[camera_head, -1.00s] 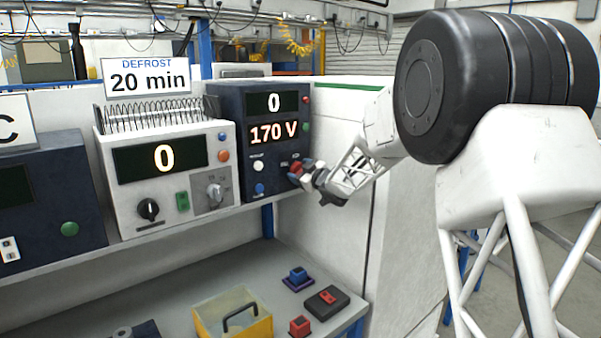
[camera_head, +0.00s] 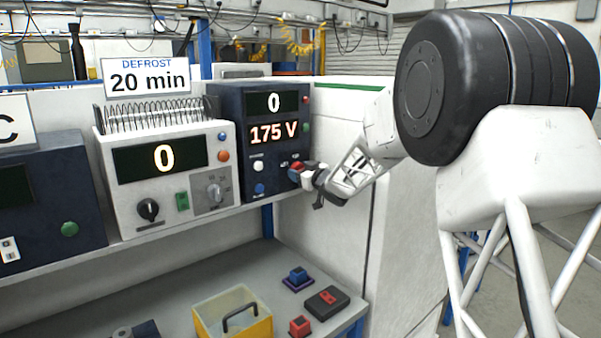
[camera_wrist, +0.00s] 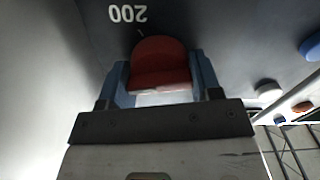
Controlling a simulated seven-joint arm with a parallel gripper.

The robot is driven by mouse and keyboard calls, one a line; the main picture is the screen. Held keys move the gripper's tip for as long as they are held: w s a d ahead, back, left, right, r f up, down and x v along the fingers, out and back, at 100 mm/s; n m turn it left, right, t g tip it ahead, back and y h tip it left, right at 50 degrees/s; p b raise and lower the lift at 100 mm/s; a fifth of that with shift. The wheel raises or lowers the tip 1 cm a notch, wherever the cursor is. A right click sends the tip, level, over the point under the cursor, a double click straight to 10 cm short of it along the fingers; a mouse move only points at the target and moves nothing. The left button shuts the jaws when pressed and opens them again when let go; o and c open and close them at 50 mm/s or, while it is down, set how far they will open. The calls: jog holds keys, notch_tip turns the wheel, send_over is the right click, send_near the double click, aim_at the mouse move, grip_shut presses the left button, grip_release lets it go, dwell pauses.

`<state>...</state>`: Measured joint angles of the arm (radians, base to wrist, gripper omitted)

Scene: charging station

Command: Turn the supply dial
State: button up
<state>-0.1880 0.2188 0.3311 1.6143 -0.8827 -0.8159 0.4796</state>
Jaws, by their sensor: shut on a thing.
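The supply (camera_head: 225,150) is a dark blue box on the shelf, with a small upper display reading 0 and a lower display (camera_head: 273,133) reading 175 V. Its red dial (camera_wrist: 160,62) fills the middle of the wrist view, below an upside-down "200" mark on the panel. My gripper (camera_head: 297,173) is at the lower right of the supply's front. In the wrist view its two blue fingers (camera_wrist: 160,80) are shut on the red dial, one on each side. In the head view the gripper hides most of the dial.
A white unit (camera_head: 165,205) reading 0 stands left of the supply, under a "DEFROST 20 min" sign (camera_head: 146,77). White and blue knobs (camera_wrist: 268,90) sit beside the dial. A yellow bin (camera_head: 232,318) and small red and blue blocks lie on the lower shelf.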

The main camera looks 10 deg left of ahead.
jog(key=shift+m, duration=1.1)
jog(key=shift+f, duration=0.1)
jog(key=o, duration=0.9)
jog(key=shift+s+d, duration=0.1)
jog(key=shift+v, duration=3.8)
